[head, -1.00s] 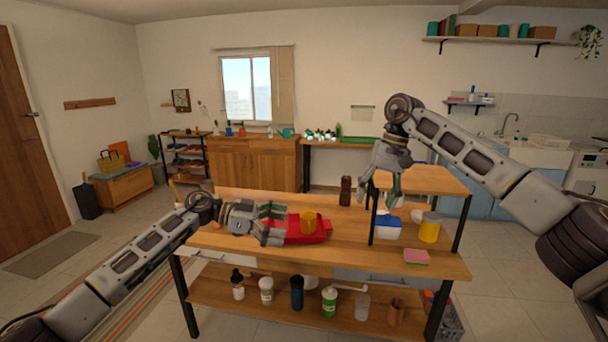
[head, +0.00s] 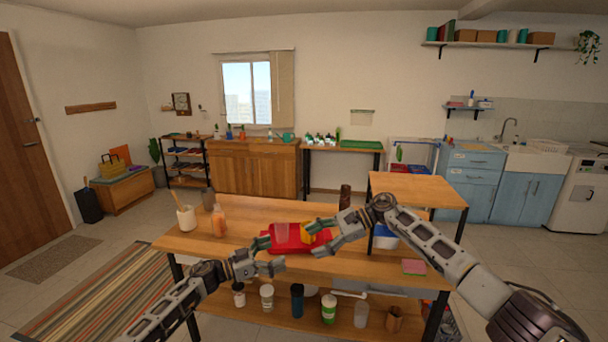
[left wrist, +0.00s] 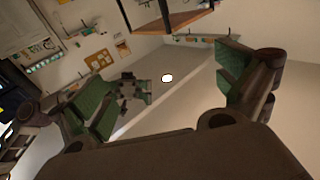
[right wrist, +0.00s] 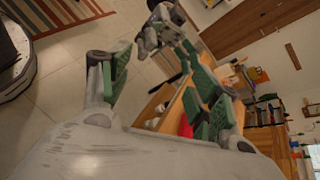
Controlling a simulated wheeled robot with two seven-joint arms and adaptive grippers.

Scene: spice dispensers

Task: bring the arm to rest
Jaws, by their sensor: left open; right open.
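My left gripper (head: 268,256) is open and empty in the head view, at the table's front edge, just in front of the red tray (head: 282,247). My right gripper (head: 318,239) is open, with its fingers pointing left at the tray's right end. An orange-yellow cup (head: 309,231) shows partly behind those fingers; whether they touch it I cannot tell. The left wrist view shows the left gripper's green-padded fingers (left wrist: 165,85) wide apart with nothing between them. The right wrist view shows the right fingers (right wrist: 160,85) apart, with my other gripper beyond them.
On the wooden table (head: 240,208), an orange bottle (head: 218,220) and a utensil crock (head: 186,218) stand at the left. A dark grinder (head: 345,196) stands behind my right gripper. A raised shelf (head: 415,188) and a pink sponge (head: 413,267) are at the right. Several containers stand on the lower shelf.

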